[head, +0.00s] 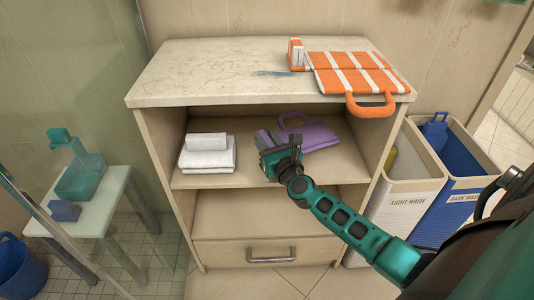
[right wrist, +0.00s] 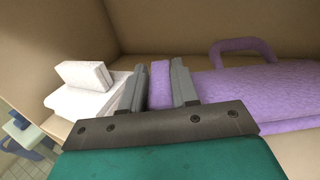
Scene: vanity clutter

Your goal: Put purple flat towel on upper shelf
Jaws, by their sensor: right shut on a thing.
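The purple flat towel (head: 318,137), with a loop handle at its back, is on the upper shelf (head: 215,180) inside the cabinet, right of centre. In the right wrist view the towel (right wrist: 245,95) extends to the right of the fingers. My right gripper (head: 268,145) reaches into the upper compartment at the towel's left end. Its two grey fingers in the right wrist view (right wrist: 160,88) are shut on a purple part of the towel. The arm hides some of the front of the shelf. I cannot tell whether the towel's underside fully rests on the shelf. My left gripper is not in view.
Folded white towels (head: 208,155) are stacked left of my gripper on the same shelf. An orange striped towel (head: 355,75) lies on the cabinet top (head: 215,75). Laundry bins (head: 410,180) stand at the right. A glass panel and small table (head: 95,205) are at the left.

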